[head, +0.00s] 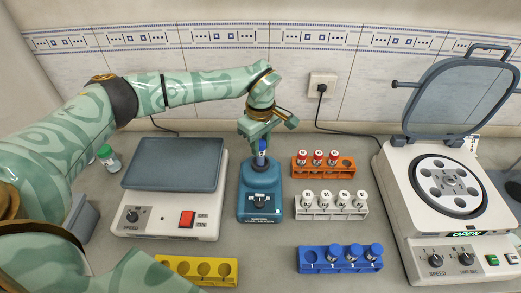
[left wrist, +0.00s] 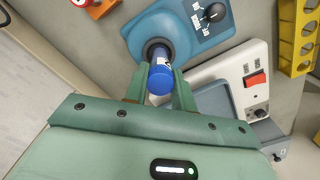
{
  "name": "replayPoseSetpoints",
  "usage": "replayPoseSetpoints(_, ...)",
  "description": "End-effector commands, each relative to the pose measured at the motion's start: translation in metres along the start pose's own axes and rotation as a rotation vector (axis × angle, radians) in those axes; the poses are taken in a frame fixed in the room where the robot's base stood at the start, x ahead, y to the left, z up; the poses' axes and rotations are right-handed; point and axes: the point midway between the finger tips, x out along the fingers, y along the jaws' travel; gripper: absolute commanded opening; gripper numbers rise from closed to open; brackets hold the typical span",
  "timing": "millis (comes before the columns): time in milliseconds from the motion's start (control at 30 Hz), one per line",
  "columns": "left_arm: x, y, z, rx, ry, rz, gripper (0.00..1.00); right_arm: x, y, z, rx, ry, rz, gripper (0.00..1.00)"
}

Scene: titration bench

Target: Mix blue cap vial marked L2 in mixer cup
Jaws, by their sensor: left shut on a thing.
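The blue cap vial (head: 262,149) stands upright at the cup of the blue mixer (head: 260,197). My left gripper (head: 261,142) is shut on it from above and behind. In the left wrist view the blue cap (left wrist: 160,80) sits between the two green fingers (left wrist: 160,88), with the vial's lower end at the dark round mixer cup (left wrist: 157,50). The vial's marking is not readable. A blue rack (head: 340,259) at the front holds several blue cap vials, with an empty hole at its left. My right gripper is not in view.
A grey-topped stirrer plate (head: 172,178) stands left of the mixer. Orange (head: 322,170) and white (head: 330,210) vial racks stand to its right. An open-lidded centrifuge (head: 446,187) is at the far right. An empty yellow rack (head: 199,269) lies in front.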

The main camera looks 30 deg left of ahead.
Motion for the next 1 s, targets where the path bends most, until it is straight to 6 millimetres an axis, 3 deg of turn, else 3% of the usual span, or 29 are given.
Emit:
replayPoseSetpoints(467, -0.003, 0.000, 0.000, 0.000, 0.000, -0.001, 0.04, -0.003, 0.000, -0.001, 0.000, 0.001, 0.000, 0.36)
replayPoseSetpoints(1000, -0.055, 0.000, 0.000, 0.000, 0.001, 0.002, 0.00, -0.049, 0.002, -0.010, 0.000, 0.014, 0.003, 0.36)
